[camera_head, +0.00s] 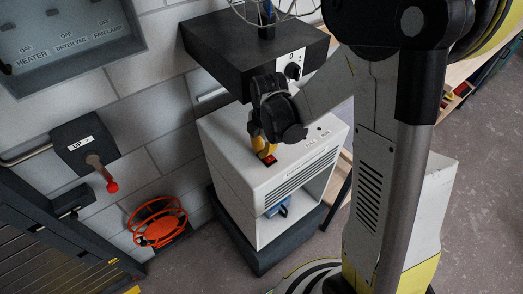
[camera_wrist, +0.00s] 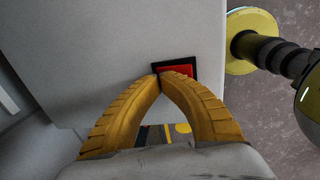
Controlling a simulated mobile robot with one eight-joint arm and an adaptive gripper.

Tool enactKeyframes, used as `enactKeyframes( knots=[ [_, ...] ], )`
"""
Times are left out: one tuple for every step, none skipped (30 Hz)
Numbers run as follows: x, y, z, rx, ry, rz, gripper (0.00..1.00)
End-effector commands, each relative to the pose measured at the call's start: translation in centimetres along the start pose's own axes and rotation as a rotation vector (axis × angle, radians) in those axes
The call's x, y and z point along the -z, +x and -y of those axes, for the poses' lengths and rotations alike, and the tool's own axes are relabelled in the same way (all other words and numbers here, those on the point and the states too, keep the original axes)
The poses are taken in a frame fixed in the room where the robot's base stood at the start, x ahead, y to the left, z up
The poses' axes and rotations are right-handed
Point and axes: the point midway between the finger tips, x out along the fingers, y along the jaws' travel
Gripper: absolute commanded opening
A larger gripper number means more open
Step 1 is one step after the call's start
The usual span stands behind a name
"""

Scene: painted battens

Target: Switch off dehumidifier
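The dehumidifier (camera_head: 296,178) is a white box with a slatted front, standing on a dark base. Its red switch (camera_head: 270,159) is on the top face, and it also shows in the wrist view as a red rocker in a black frame (camera_wrist: 188,70). My gripper (camera_head: 262,150) is over the top of the dehumidifier, with its yellow fingers pointing down at the switch. In the wrist view my gripper's fingertips (camera_wrist: 166,74) meet at the lower edge of the switch and hide part of it. The fingers hold nothing. I cannot tell whether they touch the switch.
A dark shelf (camera_head: 222,62) with a white dial plate (camera_head: 290,69) juts from the wall just above. A panel (camera_head: 66,38) labelled HEATER, DRYER VAC and FAN LAMP is at upper left. A red-tipped lever (camera_head: 104,174) and an orange reel (camera_head: 157,222) are on the left.

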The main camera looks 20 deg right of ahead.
Motion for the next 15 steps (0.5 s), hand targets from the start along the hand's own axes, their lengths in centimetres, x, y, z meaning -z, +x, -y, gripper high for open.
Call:
enactKeyframes(
  knots=[
    [0.0,-0.2,0.0,0.000,0.000,0.000,0.00],
    [0.0,-0.4,0.0,0.000,0.000,0.000,0.00],
    [0.0,-0.6,-0.1,0.000,0.000,0.000,0.00],
    [0.0,-0.7,-0.1,0.000,0.000,0.000,0.00],
    [0.0,-0.9,-0.1,0.000,0.000,0.000,0.00],
    [0.0,-1.1,-0.1,0.000,0.000,0.000,0.00],
    [0.0,-1.2,-0.1,0.000,0.000,0.000,0.00],
    [0.0,-1.4,-0.1,0.000,0.000,0.000,0.00],
    [0.0,-1.4,-0.1,0.000,0.000,0.000,0.00],
    [0.0,-1.5,-0.1,0.000,0.000,0.000,0.00],
    [0.0,-1.5,-0.1,0.000,0.000,0.000,0.00],
    [0.0,-1.5,-0.1,0.000,0.000,0.000,0.00],
    [0.0,-1.5,-0.1,0.000,0.000,0.000,0.00],
    [0.0,-1.5,-0.1,0.000,0.000,0.000,0.00],
    [0.0,-1.5,-0.1,0.000,0.000,0.000,0.00]
  ],
)
